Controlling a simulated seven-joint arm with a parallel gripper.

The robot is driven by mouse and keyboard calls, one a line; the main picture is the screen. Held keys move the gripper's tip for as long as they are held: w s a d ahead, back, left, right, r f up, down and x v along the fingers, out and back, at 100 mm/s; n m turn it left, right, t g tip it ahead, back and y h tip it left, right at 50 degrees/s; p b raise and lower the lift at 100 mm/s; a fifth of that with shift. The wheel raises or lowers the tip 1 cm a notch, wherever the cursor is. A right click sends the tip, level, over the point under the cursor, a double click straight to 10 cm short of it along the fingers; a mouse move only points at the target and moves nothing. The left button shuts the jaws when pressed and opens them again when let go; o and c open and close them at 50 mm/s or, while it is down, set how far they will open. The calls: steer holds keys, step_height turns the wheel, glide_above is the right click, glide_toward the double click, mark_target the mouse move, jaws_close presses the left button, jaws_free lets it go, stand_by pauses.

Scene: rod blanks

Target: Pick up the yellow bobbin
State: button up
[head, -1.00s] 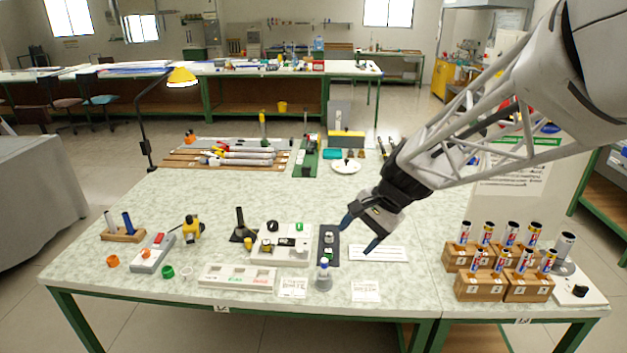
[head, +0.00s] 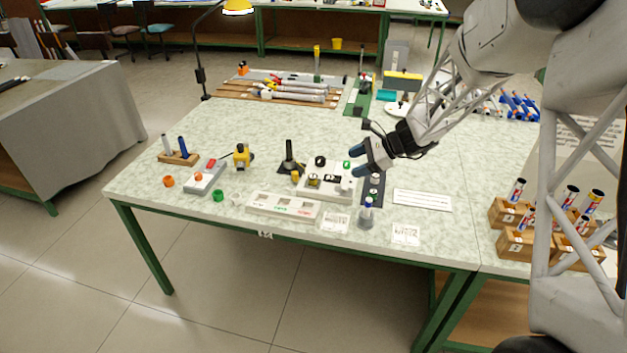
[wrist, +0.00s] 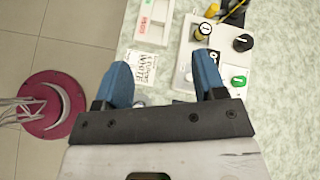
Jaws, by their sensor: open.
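A small yellow bobbin (head: 295,177) stands on the table by the left edge of a white board (head: 340,190), close to a black stand (head: 290,166). My gripper (head: 357,158) has blue fingers and hangs above the right back part of the white board, right of the bobbin. In the wrist view my gripper (wrist: 163,62) is open, with nothing between its fingers.
The board carries black knobs and a green piece. A dark strip (head: 372,188) lies right of it, and a white tray (head: 283,205) in front. A yellow device (head: 242,156) is farther left.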

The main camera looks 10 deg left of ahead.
mark_target(311, 176)
steer(key=w+a+f+m+y, duration=0.1)
steer(key=w+a+f, duration=0.1)
steer(key=w+f, duration=0.1)
steer(key=w+a+f+m, duration=0.2)
steer(key=w+f, duration=0.1)
steer(key=f, duration=0.2)
steer(key=w+a+f+m+t+y, duration=0.1)
steer(key=w+a+f, duration=0.1)
steer(key=w+f, duration=0.1)
steer(key=shift+w+a+f+m+y, duration=0.3)
steer(key=shift+w+a+f+m, duration=0.1)
steer(key=shift+f, duration=0.3)
steer(key=shift+x, duration=1.3)
steer(key=shift+x, duration=2.6)
steer(key=c, duration=1)
steer(key=shift+r, duration=0.15)
